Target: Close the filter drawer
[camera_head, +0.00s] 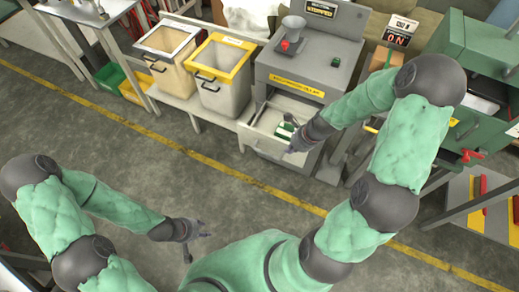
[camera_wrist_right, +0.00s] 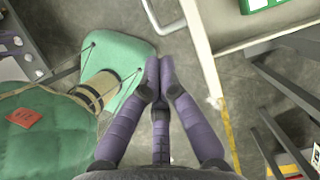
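The filter drawer (camera_head: 266,124) is pulled out from the front of the grey machine (camera_head: 308,66), under its yellow label strip. A green and white item (camera_head: 285,130) lies inside it. In the right wrist view the drawer's pale wall (camera_wrist_right: 201,50) and a light curved handle (camera_wrist_right: 160,22) show at the top. My right gripper (camera_head: 291,147) is at the drawer's front right; its purple fingers (camera_wrist_right: 160,62) are together with nothing between them, just short of the handle. Contact with the drawer cannot be told. My left gripper (camera_head: 198,240) is open and empty over the floor, away from the drawer.
Two bins, one white-rimmed (camera_head: 168,40) and one yellow-rimmed (camera_head: 220,68), stand left of the machine. A green cabinet (camera_head: 480,60) with a red-handled part (camera_head: 471,156) stands at the right. The floor before the drawer is clear, crossed by a yellow line.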

